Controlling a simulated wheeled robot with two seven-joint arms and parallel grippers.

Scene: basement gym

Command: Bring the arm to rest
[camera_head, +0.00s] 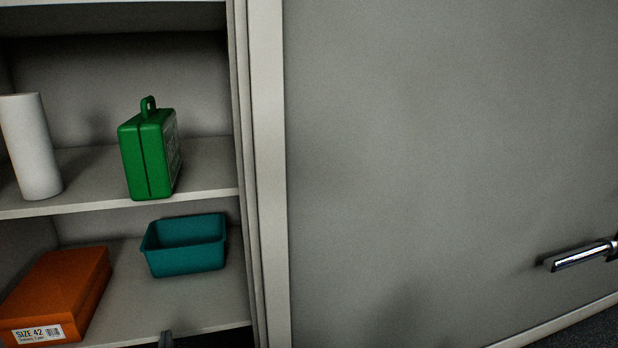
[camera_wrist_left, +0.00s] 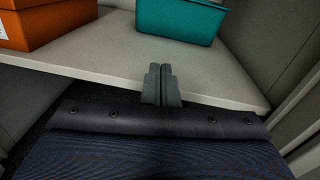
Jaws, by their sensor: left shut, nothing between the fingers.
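My left gripper (camera_wrist_left: 162,84) shows in the left wrist view with its two fingers together and nothing between them. It is in front of the lower shelf (camera_wrist_left: 110,62), near its front edge and below the teal bin (camera_wrist_left: 180,20). The rest of the left arm is out of the head view. My right gripper is in neither view.
An open cabinet holds a white cylinder (camera_head: 32,146) and a green case (camera_head: 150,152) on the upper shelf (camera_head: 95,195). An orange shoebox (camera_head: 60,290) and the teal bin (camera_head: 187,245) stand on the lower shelf. A grey panel (camera_head: 430,140) with a metal handle (camera_head: 582,256) is at the right.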

